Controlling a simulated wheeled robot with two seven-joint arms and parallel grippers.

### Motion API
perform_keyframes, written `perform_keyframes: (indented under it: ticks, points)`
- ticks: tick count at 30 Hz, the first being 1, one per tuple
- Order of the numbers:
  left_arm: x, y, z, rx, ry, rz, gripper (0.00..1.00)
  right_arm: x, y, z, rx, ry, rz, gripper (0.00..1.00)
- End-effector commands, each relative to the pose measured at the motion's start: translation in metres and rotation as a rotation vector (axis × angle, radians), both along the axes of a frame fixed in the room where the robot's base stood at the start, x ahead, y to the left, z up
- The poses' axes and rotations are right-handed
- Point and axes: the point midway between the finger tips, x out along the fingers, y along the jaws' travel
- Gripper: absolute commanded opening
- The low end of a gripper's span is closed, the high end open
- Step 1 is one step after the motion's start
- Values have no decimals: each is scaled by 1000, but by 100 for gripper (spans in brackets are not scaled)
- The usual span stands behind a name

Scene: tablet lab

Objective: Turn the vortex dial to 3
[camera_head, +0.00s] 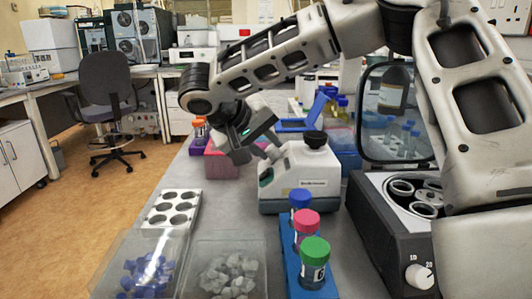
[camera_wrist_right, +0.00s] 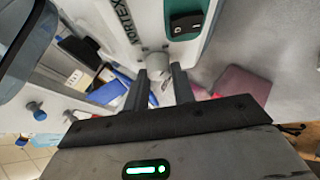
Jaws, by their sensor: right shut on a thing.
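The white vortex mixer (camera_head: 300,178) with a black cup on top stands on the bench in the head view. In the right wrist view its body (camera_wrist_right: 148,12) carries the word VORTEX and a dark switch (camera_wrist_right: 186,24) on a green panel. My right gripper (camera_head: 270,152) reaches the mixer's left side. In the wrist view the fingers of the gripper (camera_wrist_right: 158,84) are closed around the light grey dial (camera_wrist_right: 154,62). The fingers partly cover the dial, and its scale and setting cannot be read. My left gripper is out of view.
In front of the mixer are a blue rack (camera_head: 291,268) with several capped tubes, a white tray with round wells (camera_head: 153,223) and clear bins. A centrifuge (camera_head: 372,222) with its lid open stands to the right. A pink box (camera_head: 217,165) is behind the gripper.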

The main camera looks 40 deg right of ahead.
Motion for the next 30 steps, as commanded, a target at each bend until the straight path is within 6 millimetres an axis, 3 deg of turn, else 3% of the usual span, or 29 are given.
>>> perform_keyframes:
  ticks: [17, 18, 20, 30]
  points:
    - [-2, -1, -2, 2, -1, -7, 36, 0, 0, 1, -15, -16, -27, 3]
    - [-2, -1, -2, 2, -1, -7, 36, 0, 0, 1, -15, -16, -27, 31]
    - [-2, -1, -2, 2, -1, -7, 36, 0, 0, 1, -15, -15, -27, 47]
    - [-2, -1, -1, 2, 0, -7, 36, -1, 1, 3, -13, -15, -28, 47]
